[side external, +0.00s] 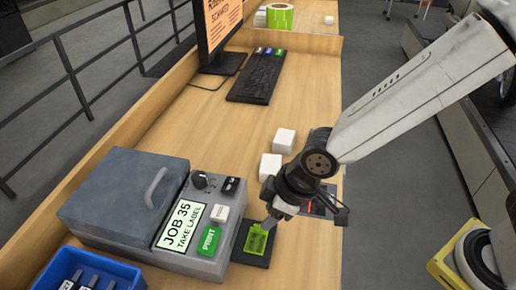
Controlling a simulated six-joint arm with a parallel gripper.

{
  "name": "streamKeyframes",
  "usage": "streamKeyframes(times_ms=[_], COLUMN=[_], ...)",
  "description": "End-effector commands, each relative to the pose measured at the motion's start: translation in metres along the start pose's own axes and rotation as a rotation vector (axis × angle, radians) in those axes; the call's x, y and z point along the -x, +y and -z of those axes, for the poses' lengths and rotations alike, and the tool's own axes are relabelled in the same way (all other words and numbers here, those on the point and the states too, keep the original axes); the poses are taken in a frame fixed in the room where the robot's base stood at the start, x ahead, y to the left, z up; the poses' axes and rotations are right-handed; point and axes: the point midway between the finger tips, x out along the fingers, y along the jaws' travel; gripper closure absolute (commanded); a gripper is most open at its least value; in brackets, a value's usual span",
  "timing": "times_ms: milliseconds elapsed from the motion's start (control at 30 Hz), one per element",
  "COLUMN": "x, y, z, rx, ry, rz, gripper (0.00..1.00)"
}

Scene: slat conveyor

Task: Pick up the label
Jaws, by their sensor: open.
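A small yellow-green label (256,239) with dark print lies on a dark pad (250,257) at the right side of the grey label printer (125,197). My gripper (270,222) is open, just above and at the upper right of the label. One fingertip shows close to the label's upper edge; I cannot tell whether it touches. The other finger is mostly hidden. The printer's screen (181,226) reads "JOB 35 TAKE LABEL". A green PRINT button (209,240) sits on its panel.
White blocks (284,141) stand on the wooden bench behind my gripper. A keyboard (257,76) and monitor (216,30) stand farther back. A blue bin (118,272) is at the front left. The mid-bench is largely clear.

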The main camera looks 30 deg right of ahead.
Motion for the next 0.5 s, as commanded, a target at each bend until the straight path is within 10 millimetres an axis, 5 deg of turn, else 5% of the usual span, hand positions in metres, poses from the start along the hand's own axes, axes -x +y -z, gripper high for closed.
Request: streamKeyframes(times_ms=[500], x=[-0.042], y=[-0.001], z=[0.001], rx=[0.0], ry=[0.0], rz=[0.0], gripper=[0.51])
